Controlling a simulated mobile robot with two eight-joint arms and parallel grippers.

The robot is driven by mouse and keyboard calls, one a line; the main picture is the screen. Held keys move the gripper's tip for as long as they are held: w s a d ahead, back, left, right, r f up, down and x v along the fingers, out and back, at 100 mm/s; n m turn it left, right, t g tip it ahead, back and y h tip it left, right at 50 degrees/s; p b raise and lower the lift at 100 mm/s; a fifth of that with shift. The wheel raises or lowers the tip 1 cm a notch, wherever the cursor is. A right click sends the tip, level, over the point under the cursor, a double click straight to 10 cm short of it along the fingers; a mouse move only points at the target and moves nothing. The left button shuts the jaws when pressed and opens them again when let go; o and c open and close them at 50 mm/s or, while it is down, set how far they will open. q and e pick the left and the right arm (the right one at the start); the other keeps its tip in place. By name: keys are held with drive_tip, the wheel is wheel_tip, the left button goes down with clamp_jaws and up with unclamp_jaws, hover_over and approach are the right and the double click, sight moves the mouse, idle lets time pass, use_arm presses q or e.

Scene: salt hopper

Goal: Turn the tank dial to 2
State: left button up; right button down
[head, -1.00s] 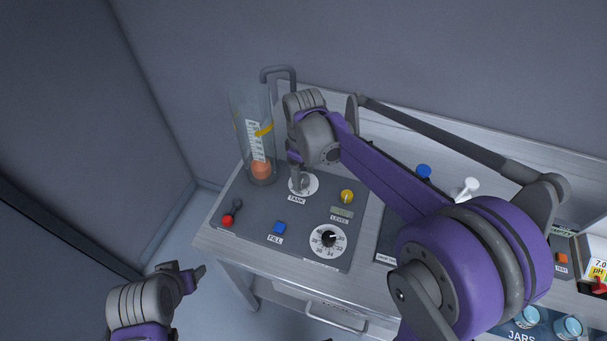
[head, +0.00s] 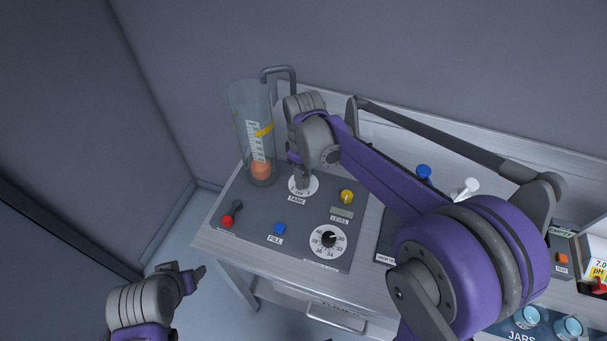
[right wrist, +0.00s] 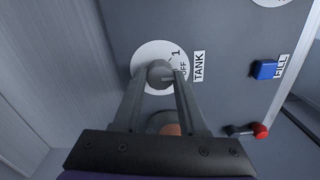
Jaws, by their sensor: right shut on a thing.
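The tank dial (head: 303,186) is a white disc with a grey knob, above the TANK label on the grey panel. In the right wrist view the dial (right wrist: 143,57) shows the marks OFF and 1; other marks are hidden by the knob and my fingers. My right gripper (head: 301,178) reaches down onto the dial. In the right wrist view its two fingers (right wrist: 160,82) are shut on the grey knob. My left gripper (head: 190,271) is at the lower left, away from the panel; its opening is unclear.
A clear cylinder (head: 262,140) with orange contents stands behind the panel's left side. On the panel are a red-ended lever (head: 228,220), a blue FILL button (head: 280,229), a yellow knob (head: 347,196) and a larger numbered dial (head: 329,240). Jars (head: 527,316) stand lower right.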

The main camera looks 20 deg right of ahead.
sight(304, 179)
use_arm(q)
drive_tip(key=shift+f, duration=0.1)
use_arm(e)
drive_tip(key=m+b, duration=0.1)
drive_tip(key=m, duration=0.3)
use_arm(q)
drive_tip(key=shift+s+f+b, duration=0.15)
drive_tip(key=shift+s+f, duration=0.1)
drive_tip(key=shift+f, duration=0.3)
drive_tip(key=shift+s+f+b, duration=0.15)
drive_tip(key=shift+s+f, duration=0.1)
drive_tip(key=shift+f, duration=0.3)
use_arm(e)
drive_tip(key=m, duration=0.4)
drive_tip(key=shift+m, duration=0.3)
drive_tip(key=shift+c, duration=2.2)
unclamp_jaws()
use_arm(q)
drive_tip(key=shift+w+r+p, duration=0.15)
drive_tip(key=shift+r+p, duration=0.15)
drive_tip(key=shift+r, duration=0.1)
use_arm(e)
wheel_tip(304, 179, up, 11)
drive_tip(key=shift+f, duration=0.15)
